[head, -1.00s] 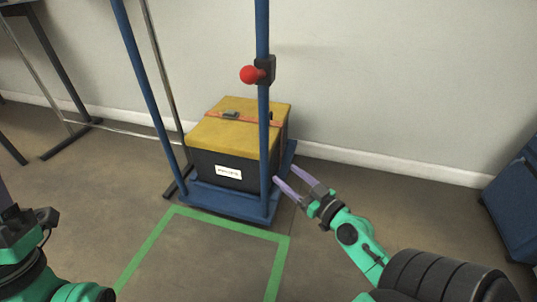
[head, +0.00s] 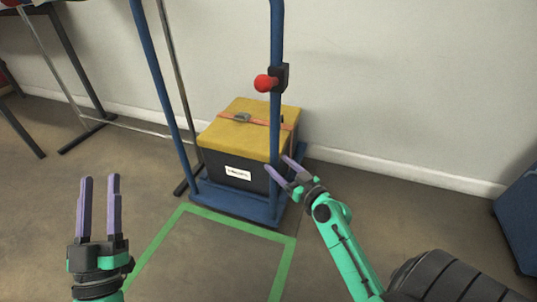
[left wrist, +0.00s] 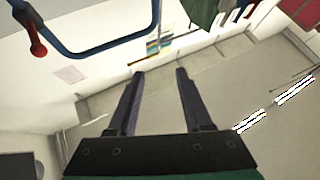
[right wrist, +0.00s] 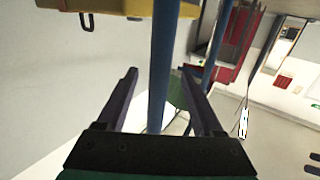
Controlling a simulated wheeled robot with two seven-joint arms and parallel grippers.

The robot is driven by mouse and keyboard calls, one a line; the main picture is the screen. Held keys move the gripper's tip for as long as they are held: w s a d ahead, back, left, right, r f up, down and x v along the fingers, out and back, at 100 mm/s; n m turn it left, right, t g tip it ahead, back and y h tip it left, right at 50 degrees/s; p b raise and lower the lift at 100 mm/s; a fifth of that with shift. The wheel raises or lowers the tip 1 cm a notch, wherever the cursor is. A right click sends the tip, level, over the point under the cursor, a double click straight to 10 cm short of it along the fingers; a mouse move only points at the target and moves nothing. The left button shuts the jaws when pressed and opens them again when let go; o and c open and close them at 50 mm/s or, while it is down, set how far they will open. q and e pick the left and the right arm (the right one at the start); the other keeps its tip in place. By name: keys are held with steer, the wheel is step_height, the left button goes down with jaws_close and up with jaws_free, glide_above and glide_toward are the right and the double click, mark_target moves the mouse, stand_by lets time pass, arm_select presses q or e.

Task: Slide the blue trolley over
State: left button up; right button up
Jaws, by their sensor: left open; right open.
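The blue trolley (head: 235,205) stands on the floor near the wall, with two tall blue uprights. It carries a black case with a yellow lid (head: 250,115), an orange strap and a white label. A red knob (head: 263,83) sits on the right upright (head: 277,40). My right gripper (head: 277,163) is open at that upright. In the right wrist view the blue upright (right wrist: 162,40) runs between its spread fingers. My left gripper (head: 100,178) is open and empty, left of the trolley. The trolley's blue frame (left wrist: 110,43) and red knob (left wrist: 38,49) show in the left wrist view.
A green tape outline (head: 287,265) lies on the floor in front of the trolley. A metal rack and dark-legged table (head: 75,60) stand at the left. A blue object (head: 518,225) stands at the right edge. The floor in front is clear.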

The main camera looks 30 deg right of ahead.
steer(key=w, duration=0.3)
steer(key=shift+w+a, duration=0.2)
steer(key=shift+w, duration=0.05)
steer(key=shift+w+a, duration=0.1)
steer(key=shift+w, duration=1.1)
steer(key=c, duration=1)
jaws_close()
arm_select(q)
steer(key=r, duration=0.1)
steer(key=r+t, duration=0.1)
steer(key=shift+s+a+r, duration=0.25)
steer(key=shift+s+r, duration=0.05)
steer(key=shift+r, duration=0.05)
steer(key=shift+r, duration=0.2)
